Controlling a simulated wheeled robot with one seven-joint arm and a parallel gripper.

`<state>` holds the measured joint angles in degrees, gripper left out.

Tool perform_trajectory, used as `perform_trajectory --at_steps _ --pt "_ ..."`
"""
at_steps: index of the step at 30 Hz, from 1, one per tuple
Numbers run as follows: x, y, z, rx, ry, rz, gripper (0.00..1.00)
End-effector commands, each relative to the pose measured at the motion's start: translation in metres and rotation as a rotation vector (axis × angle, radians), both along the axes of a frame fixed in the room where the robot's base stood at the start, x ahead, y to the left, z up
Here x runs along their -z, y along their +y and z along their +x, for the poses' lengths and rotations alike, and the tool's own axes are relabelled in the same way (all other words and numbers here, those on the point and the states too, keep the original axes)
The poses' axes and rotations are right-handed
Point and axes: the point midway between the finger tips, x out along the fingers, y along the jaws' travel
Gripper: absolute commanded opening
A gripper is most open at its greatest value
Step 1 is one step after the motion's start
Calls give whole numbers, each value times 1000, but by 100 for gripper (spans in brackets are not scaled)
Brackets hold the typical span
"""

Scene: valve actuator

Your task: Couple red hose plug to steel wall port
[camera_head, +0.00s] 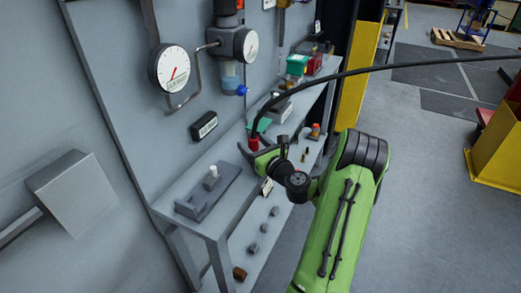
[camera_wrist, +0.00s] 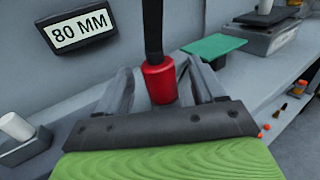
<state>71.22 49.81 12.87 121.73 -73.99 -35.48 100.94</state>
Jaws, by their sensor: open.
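The red hose plug (camera_head: 253,144) stands over the bench with a black hose (camera_head: 345,73) rising from its top. In the wrist view the red plug (camera_wrist: 160,82) is between the two grey fingers of my gripper (camera_wrist: 160,88). The fingers are apart, with a visible gap on each side of the plug. In the head view my gripper (camera_head: 256,152) is at the plug, low over the bench. The plug's lower end is hidden by the gripper. I cannot make out a steel wall port for certain in either view.
The bench (camera_head: 185,178) runs along the grey wall. An 80 MM sign (camera_wrist: 80,27) is on the wall. A grey fixture with a white cylinder (camera_head: 212,171) stands left of my gripper. A green plate (camera_wrist: 213,46) lies behind it. Gauges (camera_head: 173,69) hang above. The hose arcs right over my arm.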

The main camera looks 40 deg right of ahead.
Motion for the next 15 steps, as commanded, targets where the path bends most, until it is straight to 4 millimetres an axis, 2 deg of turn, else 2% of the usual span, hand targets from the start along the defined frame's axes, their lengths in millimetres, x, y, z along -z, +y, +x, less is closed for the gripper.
perform_trajectory --at_steps 5,15 --pt "3 4 -39 8 3 7 68" --pt "3 22 -131 10 -4 -2 68"
